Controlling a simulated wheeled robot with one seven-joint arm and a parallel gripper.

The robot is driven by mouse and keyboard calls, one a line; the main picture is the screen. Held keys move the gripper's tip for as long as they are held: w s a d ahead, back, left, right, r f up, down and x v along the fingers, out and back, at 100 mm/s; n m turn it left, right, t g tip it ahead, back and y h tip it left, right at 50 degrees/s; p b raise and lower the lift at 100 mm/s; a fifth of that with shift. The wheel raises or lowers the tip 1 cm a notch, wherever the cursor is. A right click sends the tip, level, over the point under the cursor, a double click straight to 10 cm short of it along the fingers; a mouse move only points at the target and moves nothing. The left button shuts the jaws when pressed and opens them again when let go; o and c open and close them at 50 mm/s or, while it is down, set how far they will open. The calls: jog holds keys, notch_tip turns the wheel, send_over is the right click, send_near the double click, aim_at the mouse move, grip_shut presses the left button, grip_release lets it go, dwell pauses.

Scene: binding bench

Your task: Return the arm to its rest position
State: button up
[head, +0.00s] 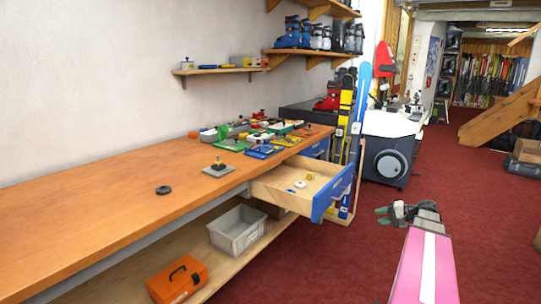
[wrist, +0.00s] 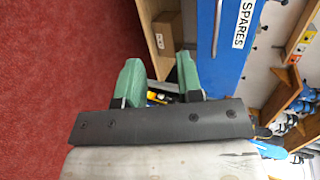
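My gripper (head: 380,215) is at the right of the head view, at the end of my pink and white arm, out over the red floor and to the right of the open drawer. It points left, toward the bench. In the wrist view my gripper (wrist: 160,68) shows two green fingers set apart, with nothing held between them. The drawer's blue front (wrist: 222,50), labelled SPARES, shows beyond the fingers, clear of them.
The wooden bench (head: 95,215) carries a black ring (head: 163,190) and several small coloured fixtures. The drawer (head: 333,195) sticks out with small parts inside. A grey bin (head: 237,230) and orange toolbox (head: 178,281) sit below. Red floor (head: 480,200) is clear at right.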

jog(key=s+a+f+n+g+h, duration=0.2)
jog(key=s+a+f+h, duration=0.1)
jog(key=a, duration=0.6)
jog(key=s+a+f+n+g+h, duration=0.2)
jog(key=s+a+f+h, duration=0.2)
jog(key=a, duration=0.5)
jog(key=s+a+f+n+g+h, duration=0.2)
jog(key=s+a+f+h, duration=0.2)
jog(key=a, duration=0.4)
notch_tip(320, 180, down, 2)
jog(key=shift+s+a+f+n, duration=0.1)
jog(key=shift+s+a+n, duration=0.25)
jog(key=shift+s, duration=0.5)
